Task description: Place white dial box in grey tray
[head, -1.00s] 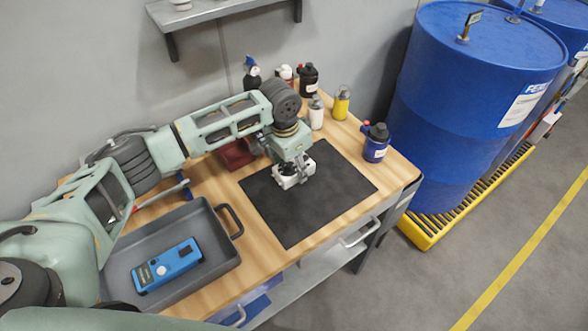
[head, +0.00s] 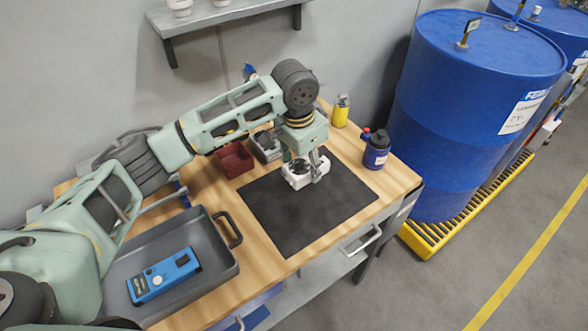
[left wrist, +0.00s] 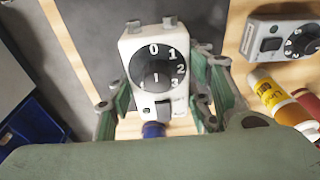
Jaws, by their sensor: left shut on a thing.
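The white dial box (head: 294,181) is in the grip of my left gripper (head: 309,168), over the back part of the black mat in the head view. It looks slightly raised, though the gap below it is hard to judge. In the left wrist view the white dial box (left wrist: 154,75) shows its black numbered dial, with fingers of my left gripper (left wrist: 155,105) on both sides. The grey tray (head: 221,268) stands at the left front of the table, with a blue meter (head: 163,276) lying in it. My right gripper is not in view.
Behind the arm are a dark red bin (head: 235,161) and a grey dial box (head: 266,147). A yellow bottle (head: 341,111) and a blue jar (head: 376,152) stand at the back right. The black mat (head: 300,225) is clear in front. The tray has bare floor around the meter.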

